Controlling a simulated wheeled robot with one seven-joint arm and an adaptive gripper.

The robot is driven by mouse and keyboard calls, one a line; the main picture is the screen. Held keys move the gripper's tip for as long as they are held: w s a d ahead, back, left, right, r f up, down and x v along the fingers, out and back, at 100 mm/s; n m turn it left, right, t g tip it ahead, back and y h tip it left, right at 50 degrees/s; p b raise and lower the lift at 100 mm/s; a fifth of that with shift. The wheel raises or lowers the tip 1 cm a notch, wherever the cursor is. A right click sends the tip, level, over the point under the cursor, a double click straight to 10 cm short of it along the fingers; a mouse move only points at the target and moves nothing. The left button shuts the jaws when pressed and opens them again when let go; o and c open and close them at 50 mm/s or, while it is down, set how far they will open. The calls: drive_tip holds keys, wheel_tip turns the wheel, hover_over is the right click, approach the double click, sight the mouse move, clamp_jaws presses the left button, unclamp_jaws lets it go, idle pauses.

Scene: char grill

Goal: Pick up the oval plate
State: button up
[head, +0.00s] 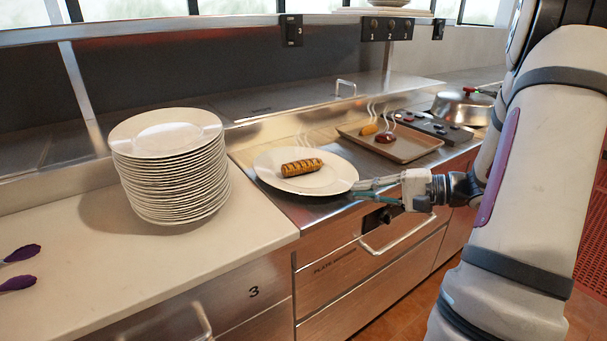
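A white oval plate (337,180) is over the steel counter in the middle of the head view. A browned, grill-marked roll-shaped food (302,167) lies on it. My gripper (362,188) reaches in from the right, with its fingers at the plate's right rim. The fingertips overlap the rim in the picture, and I cannot tell whether they are closed on it. The plate looks about level. Its underside is hidden, so I cannot tell whether it rests on the counter.
A tall stack of white plates (172,180) stands on the pale counter at left. Purple-tipped tongs (20,268) lie at the left edge. A tray (415,146) with steaming food is behind my gripper. A lidded pan (462,106) is farther right. A drawer handle (398,238) sticks out below.

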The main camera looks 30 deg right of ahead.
sight(339, 189)
drive_tip(key=shift+d+x, duration=0.25)
drive_tip(key=shift+x, duration=2.85)
drive_tip(key=shift+w, duration=0.15)
clamp_jaws()
drive_tip(key=shift+r, duration=0.2)
